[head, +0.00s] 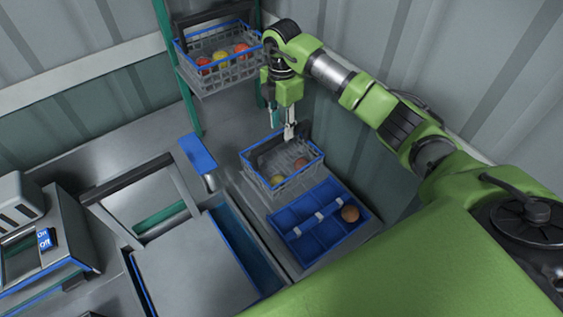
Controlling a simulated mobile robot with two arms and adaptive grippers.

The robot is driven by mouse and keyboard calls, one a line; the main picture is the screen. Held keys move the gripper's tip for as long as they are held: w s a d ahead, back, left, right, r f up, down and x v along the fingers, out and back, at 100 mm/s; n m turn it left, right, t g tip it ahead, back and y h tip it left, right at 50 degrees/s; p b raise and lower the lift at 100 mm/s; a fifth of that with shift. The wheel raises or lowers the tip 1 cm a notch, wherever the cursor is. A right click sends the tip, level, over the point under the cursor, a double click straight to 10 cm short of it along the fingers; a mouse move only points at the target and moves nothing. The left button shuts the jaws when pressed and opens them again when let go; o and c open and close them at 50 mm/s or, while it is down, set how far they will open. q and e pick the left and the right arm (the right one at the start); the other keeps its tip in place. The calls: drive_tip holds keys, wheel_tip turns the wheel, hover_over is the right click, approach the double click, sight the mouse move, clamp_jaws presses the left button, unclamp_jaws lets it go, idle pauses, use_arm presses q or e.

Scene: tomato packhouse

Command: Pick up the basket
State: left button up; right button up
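A grey wire basket with a blue rim (252,176) stands on the bench. A few round fruits show inside it, and a dark handle shows at its back side. My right gripper (281,126) points down over the back of this basket, its fingers apart. I cannot tell whether a fingertip touches the handle or rim. A second, similar basket (208,82) with red and yellow tomatoes sits higher up on a green-framed rack. My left gripper is out of view.
A blue divided tray (322,245) with one orange-brown fruit lies just in front of the lower basket. A machine with an On/Off switch (45,240) is at far left. Corrugated walls close off the back.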

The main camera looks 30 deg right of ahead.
sight(281, 135)
drive_tip(key=f+b, duration=0.1)
drive_tip(key=f, duration=0.1)
drive_tip(key=f+b, duration=0.1)
drive_tip(key=f, duration=0.1)
drive_tip(key=shift+s+a+f+b, duration=0.1)
drive_tip(key=shift+s+b, duration=0.1)
drive_tip(key=shift+b, duration=0.1)
drive_tip(key=shift+w+f, duration=0.1)
drive_tip(key=shift+f, duration=0.15)
drive_tip(key=shift+r, duration=0.1)
drive_tip(key=shift+c, duration=0.8)
clamp_jaws()
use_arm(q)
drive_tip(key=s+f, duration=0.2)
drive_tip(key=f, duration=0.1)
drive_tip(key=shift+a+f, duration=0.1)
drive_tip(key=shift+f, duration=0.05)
